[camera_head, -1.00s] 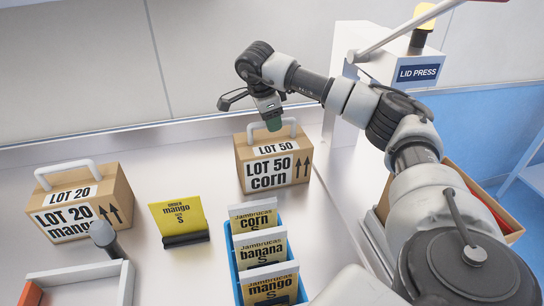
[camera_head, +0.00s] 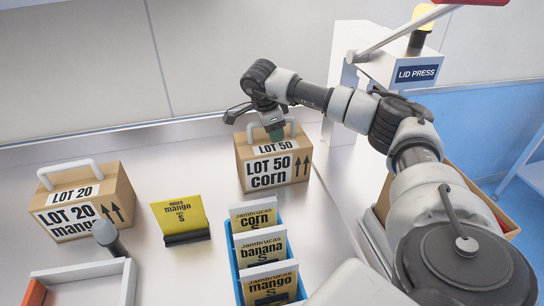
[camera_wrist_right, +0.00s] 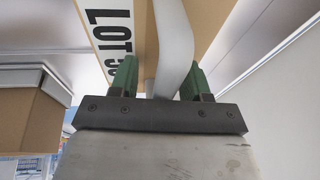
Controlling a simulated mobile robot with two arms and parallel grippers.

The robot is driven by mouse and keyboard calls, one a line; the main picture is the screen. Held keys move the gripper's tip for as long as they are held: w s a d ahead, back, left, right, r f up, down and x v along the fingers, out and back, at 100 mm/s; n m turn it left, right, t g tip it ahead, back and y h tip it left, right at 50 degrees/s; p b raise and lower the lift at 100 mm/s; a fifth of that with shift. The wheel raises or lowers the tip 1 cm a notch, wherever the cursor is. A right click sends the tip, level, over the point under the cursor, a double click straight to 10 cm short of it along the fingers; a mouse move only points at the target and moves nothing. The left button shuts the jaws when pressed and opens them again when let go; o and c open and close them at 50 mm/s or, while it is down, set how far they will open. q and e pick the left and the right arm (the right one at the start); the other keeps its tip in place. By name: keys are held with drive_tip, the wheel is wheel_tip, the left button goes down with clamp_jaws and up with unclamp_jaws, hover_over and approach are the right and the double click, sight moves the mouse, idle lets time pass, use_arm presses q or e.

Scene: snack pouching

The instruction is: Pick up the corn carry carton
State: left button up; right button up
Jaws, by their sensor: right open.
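The corn carry carton (camera_head: 272,165) is a brown box marked LOT 50 corn, upright at the back of the steel table in the head view. It has a pale arched handle on top. My right gripper (camera_head: 274,128) is at the handle from above. In the right wrist view, the open green-padded fingers (camera_wrist_right: 158,80) stand either side of the pale handle (camera_wrist_right: 172,45), apart from each other. The carton's printed face (camera_wrist_right: 112,30) shows beside them.
The mango carton (camera_head: 85,205) marked LOT 20 stands left. A yellow mango order card (camera_head: 180,214) stands between. A blue rack (camera_head: 232,262) holds corn, banana and mango pouches in front. The lid press (camera_head: 400,68) is at back right. A white-and-orange tray (camera_head: 85,273) lies front left.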

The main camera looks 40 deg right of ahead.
clamp_jaws()
idle(0.3)
idle(1.2)
